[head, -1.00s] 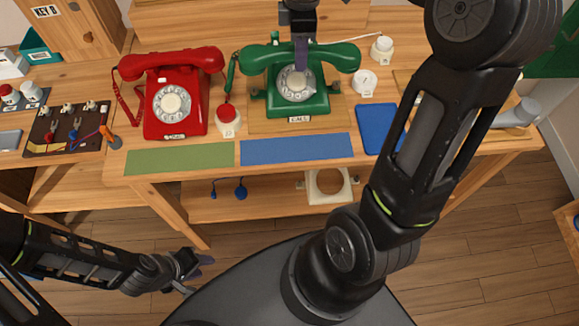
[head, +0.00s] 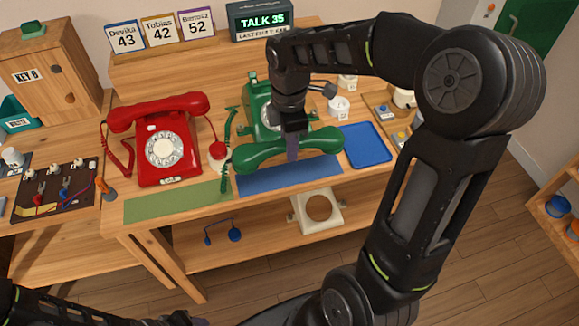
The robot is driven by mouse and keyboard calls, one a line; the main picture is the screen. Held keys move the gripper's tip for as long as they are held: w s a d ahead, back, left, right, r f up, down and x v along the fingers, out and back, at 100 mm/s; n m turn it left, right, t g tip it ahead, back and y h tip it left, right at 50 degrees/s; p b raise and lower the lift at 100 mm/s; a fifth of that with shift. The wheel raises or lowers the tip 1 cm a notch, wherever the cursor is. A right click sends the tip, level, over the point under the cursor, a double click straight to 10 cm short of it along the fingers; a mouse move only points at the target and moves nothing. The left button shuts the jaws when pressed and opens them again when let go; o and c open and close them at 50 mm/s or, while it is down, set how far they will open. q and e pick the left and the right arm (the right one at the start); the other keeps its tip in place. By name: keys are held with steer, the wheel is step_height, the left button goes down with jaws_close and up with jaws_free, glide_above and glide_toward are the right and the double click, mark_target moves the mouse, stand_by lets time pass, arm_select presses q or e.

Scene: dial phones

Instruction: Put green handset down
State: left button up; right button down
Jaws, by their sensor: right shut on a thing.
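The green handset (head: 258,154) is held level in my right gripper (head: 292,150), which is shut on its middle from above. The handset is above the blue mat (head: 300,179) at the table's front; I cannot tell how high. The green phone (head: 256,104) stands behind it, its cradle bare and its body partly hidden by my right arm. A green cord (head: 226,130) hangs at the phone's left. My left gripper (head: 198,321) is only a dark piece at the bottom edge, and its jaws cannot be made out.
A red phone (head: 168,145) with its handset on stands to the left, behind a green mat (head: 180,201). A red button (head: 217,151) is between the phones. A blue tray (head: 367,146) lies to the right. A display reading TALK 35 (head: 263,20) stands at the back.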

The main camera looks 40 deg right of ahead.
mark_target(290, 174)
steer(key=shift+f, duration=1.75)
steer(key=shift+f, duration=1.85)
steer(key=shift+f, duration=0.25)
steer(key=c, duration=1.1)
jaws_free()
steer(key=shift+r, duration=0.1)
steer(key=shift+r, duration=0.1)
step_height(290, 174, up, 12)
steer(key=shift+r, duration=0.1)
